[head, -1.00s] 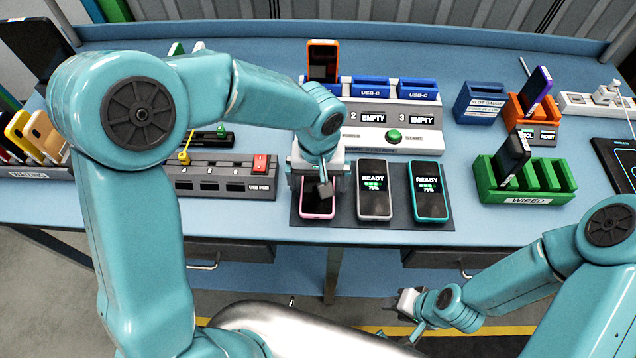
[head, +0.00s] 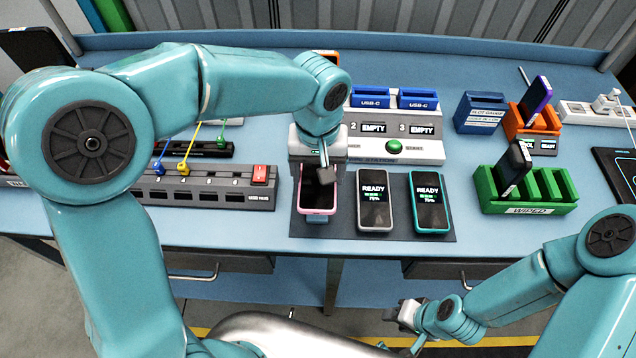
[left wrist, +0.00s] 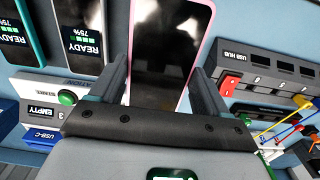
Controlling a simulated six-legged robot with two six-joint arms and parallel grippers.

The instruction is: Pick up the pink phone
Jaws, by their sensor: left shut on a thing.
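The pink phone (head: 318,203) has a pink rim and a dark screen. It is at the left of the row of phones, over the dark mat (head: 400,228). My left gripper (head: 318,185) is shut on it from above, with a finger along each long side. In the left wrist view the pink phone (left wrist: 172,45) lies between the two fingers of my left gripper (left wrist: 160,85). I cannot tell how far it is off the mat. My right gripper (head: 408,325) is low in front of the table, apart from the phones; its jaws are too small to judge.
A grey phone (head: 374,205) and a teal phone (head: 430,203) lie to the right on the mat. Behind is a charging station (head: 395,150). A USB hub (head: 205,193) stands at left, a green rack (head: 525,190) at right. The table's front edge is close.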

